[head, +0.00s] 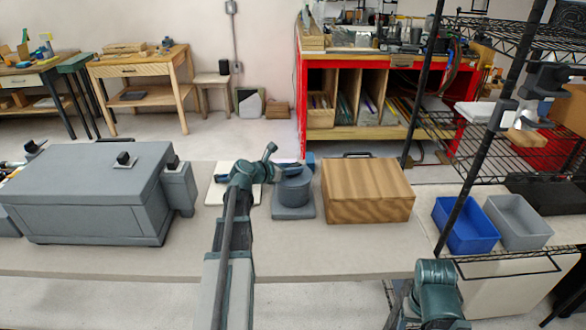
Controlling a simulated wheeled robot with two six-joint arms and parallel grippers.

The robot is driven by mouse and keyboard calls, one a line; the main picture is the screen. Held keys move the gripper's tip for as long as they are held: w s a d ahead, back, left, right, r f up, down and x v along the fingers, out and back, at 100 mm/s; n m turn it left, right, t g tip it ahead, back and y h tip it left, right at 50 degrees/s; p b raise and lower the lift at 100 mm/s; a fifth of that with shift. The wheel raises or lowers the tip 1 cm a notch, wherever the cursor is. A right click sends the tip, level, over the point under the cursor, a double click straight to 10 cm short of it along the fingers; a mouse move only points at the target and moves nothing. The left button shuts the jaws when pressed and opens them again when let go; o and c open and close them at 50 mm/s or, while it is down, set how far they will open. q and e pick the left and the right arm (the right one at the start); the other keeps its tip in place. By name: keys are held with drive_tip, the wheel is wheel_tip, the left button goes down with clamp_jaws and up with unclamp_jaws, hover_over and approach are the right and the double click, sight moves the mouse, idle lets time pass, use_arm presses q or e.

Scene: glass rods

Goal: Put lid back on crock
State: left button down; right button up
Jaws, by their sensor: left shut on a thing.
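A grey-blue round crock (292,194) stands upright on a square grey base on the worktop, right of my left wrist. A blue lid (291,170) is at the top of the crock, and my left gripper (276,173) is shut on it from the left. My wrist and fingers partly cover this area. I cannot tell whether the lid is seated on the rim or just above it. For my right arm, only a teal joint shows at the bottom right; its gripper is out of view.
A pale board (216,192) lies left of the crock. A wooden box (368,190) stands close on its right and a large grey case (85,190) at far left. Blue bin (466,240) and grey bin (518,236) are by the wire rack. The front worktop strip is clear.

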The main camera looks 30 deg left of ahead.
use_arm(q)
drive_tip(key=shift+f+b, duration=0.3)
drive_tip(key=shift+f, duration=0.05)
drive_tip(key=c, duration=0.9)
unclamp_jaws()
drive_tip(key=shift+p+v, duration=2.15)
drive_tip(key=shift+v, duration=3.35)
